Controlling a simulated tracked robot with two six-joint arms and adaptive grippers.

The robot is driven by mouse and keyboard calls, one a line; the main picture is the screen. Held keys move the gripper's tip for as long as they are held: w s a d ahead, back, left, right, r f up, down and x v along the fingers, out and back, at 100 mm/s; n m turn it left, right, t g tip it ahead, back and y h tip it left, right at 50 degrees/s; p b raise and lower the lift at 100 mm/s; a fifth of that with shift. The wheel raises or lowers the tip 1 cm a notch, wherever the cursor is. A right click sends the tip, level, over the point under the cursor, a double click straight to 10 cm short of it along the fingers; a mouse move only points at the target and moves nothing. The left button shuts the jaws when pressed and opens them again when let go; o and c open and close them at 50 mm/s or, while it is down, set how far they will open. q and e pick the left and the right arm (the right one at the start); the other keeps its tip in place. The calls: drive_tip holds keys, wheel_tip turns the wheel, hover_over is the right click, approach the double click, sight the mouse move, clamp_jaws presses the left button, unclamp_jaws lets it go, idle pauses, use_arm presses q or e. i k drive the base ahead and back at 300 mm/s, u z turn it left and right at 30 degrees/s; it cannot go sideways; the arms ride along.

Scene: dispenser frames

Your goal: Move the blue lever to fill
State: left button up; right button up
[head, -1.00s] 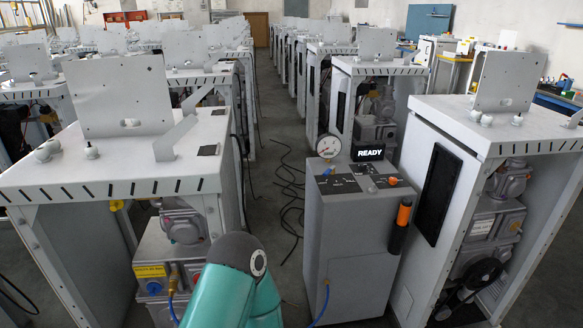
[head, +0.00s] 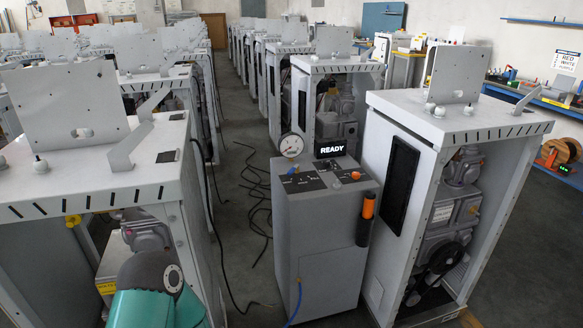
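A grey pedestal (head: 312,240) stands in the aisle, with a dark control panel on its sloped top. A small blue lever (head: 292,171) sits at the panel's left end, below the round gauge (head: 291,146). The panel's lettering is too small to read at the lever. An orange knob (head: 355,175) is on the panel's right. A black display (head: 331,149) behind the panel reads READY. A teal and dark grey link of my arm shows at the lower left, apart from the pedestal. Neither gripper is in view.
An orange-topped black handle (head: 366,213) hangs on the pedestal's right side. White dispenser frames stand close on the left (head: 95,180) and right (head: 460,115). Black cables (head: 257,195) lie on the aisle floor, and a blue hose (head: 297,300) runs down the pedestal's front.

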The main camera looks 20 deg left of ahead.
sight(296, 169)
drive_tip(key=z, duration=0.05)
drive_tip(key=i, duration=0.9)
drive_tip(key=u, duration=0.05)
